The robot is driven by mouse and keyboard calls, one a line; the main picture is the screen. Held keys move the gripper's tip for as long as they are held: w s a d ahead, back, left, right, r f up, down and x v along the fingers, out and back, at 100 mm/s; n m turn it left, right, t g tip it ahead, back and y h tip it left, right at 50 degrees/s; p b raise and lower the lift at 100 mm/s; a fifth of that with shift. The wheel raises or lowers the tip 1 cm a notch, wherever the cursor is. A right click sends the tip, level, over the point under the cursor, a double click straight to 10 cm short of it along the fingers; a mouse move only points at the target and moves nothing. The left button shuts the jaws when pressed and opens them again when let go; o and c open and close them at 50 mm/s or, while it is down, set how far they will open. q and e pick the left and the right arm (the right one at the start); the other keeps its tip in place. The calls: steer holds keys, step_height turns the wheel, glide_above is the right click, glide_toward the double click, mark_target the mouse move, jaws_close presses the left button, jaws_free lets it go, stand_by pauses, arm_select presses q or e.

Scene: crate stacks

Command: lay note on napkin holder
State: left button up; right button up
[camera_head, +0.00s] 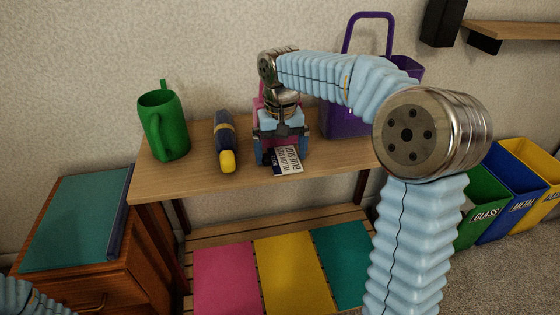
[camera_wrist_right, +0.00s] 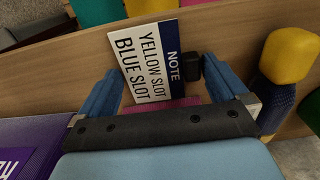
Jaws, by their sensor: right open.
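The note (camera_head: 289,160) is a white card with a dark blue band. In the right wrist view the note (camera_wrist_right: 146,60) reads "NOTE, YELLOW SLOT, BLUE SLOT". It lies at the wooden shelf's front edge, over or against a pink piece (camera_wrist_right: 190,100). This piece may be the napkin holder, but my gripper hides most of it. My right gripper (camera_head: 281,157) points down over it, open. In the wrist view its two blue fingers (camera_wrist_right: 165,75) are wide apart, either side of the note. My left gripper is out of view; only its arm shows at lower left.
On the shelf (camera_head: 190,182) stand a green jug (camera_head: 165,125), a dark blue and yellow object (camera_head: 226,145) close left of my right gripper, and a purple basket (camera_head: 345,122) close right. Colored bins (camera_head: 485,205) stand at far right. A cabinet (camera_head: 115,280) is at left.

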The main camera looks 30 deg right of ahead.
steer(key=shift+c, duration=0.2)
steer(key=c, duration=0.7)
steer(key=shift+r, duration=0.15)
steer(key=shift+c, duration=0.2)
